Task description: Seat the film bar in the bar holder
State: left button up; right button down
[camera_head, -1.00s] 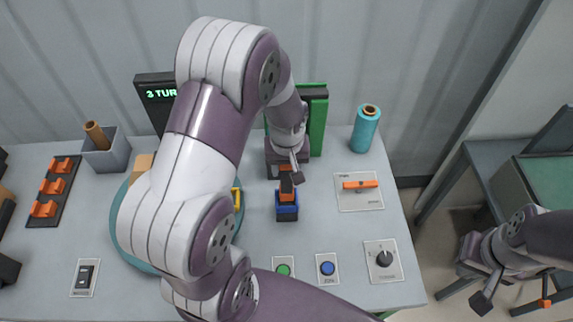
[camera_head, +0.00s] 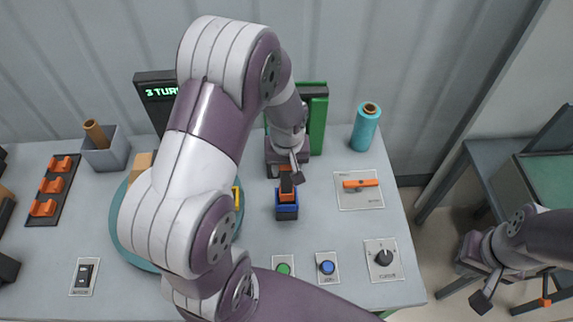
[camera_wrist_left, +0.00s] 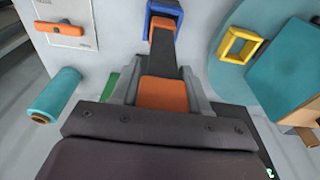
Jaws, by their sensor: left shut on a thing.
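The film bar (camera_wrist_left: 177,58) is dark with orange ends. In the left wrist view its near orange block (camera_wrist_left: 163,94) sits between the fingers of my left gripper (camera_wrist_left: 162,95), which is shut on it. Its far orange end lies at the blue-rimmed bar holder (camera_wrist_left: 151,8). In the head view the bar (camera_head: 287,180) runs from my left gripper (camera_head: 285,171) to the holder (camera_head: 287,213), its orange end at the blue rim. I cannot tell how deep it sits.
A switch panel with an orange handle (camera_head: 360,184) and a teal roll (camera_head: 367,127) stand to the right. Button plates and a knob panel (camera_head: 383,259) lie in front. A teal round plate (camera_head: 125,235) is at the left, partly behind my left arm.

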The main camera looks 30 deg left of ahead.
aim_at(287, 175)
pick_arm(q)
jog(key=shift+f+b, duration=1.3)
jog(key=shift+f, duration=0.4)
dwell(0.4)
jog(key=o, duration=1.4)
jog(key=r, duration=0.4)
jog(key=s+r+b, duration=0.1)
jog(key=r, duration=0.3)
jog(key=r+b, duration=0.1)
jog(key=r, duration=0.3)
jog(key=shift+s+d, duration=0.15)
jog(key=shift+d, duration=0.25)
jog(key=shift+r, duration=0.3)
jog(key=s+d+f+m, duration=0.1)
jog(key=s+f+m, duration=0.1)
jog(key=s+d+f+m+b, duration=0.1)
jog(key=s+d+f+m, duration=0.1)
jog(key=s+f, duration=0.1)
jog(key=s+d+f+m+b, duration=0.1)
jog(key=s+f+m, duration=0.1)
jog(key=s, duration=0.1)
jog(key=shift+d+f+h, duration=0.25)
jog(key=shift+f+h, duration=0.15)
